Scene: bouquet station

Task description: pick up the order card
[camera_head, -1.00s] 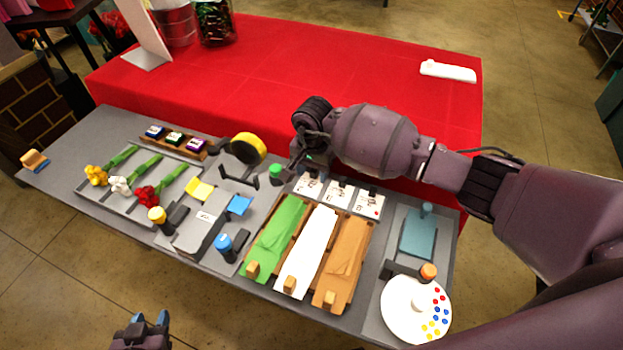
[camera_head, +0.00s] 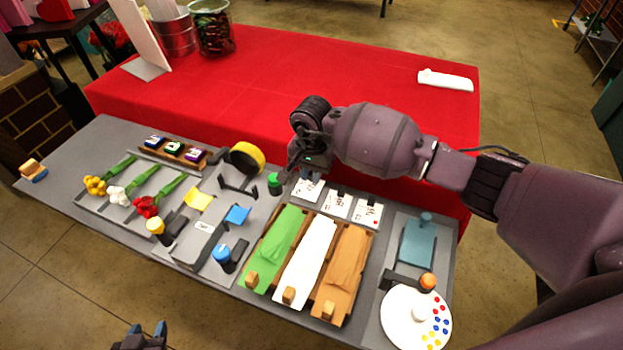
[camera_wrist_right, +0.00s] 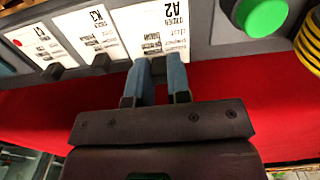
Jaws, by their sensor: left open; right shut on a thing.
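Three white order cards lie in a row at the back edge of the grey station. The left one in the head view (camera_head: 305,192) is marked A2 and also shows in the right wrist view (camera_wrist_right: 150,30). My right gripper (camera_head: 311,174) is over its back edge. In the right wrist view its fingers (camera_wrist_right: 157,80) are shut on the A2 order card at its dark tab, which they mostly hide. The card appears still level with the others. My left gripper (camera_head: 140,338) is open and empty at the bottom edge of the head view, away from the cards.
The K3 card (camera_head: 338,203) and a third card (camera_head: 368,213) lie close beside. A green-topped cylinder (camera_head: 274,184) and a yellow roll (camera_head: 246,158) stand nearby. Wrapping sheets (camera_head: 305,258) lie in front. A red-covered table (camera_head: 300,70) is behind.

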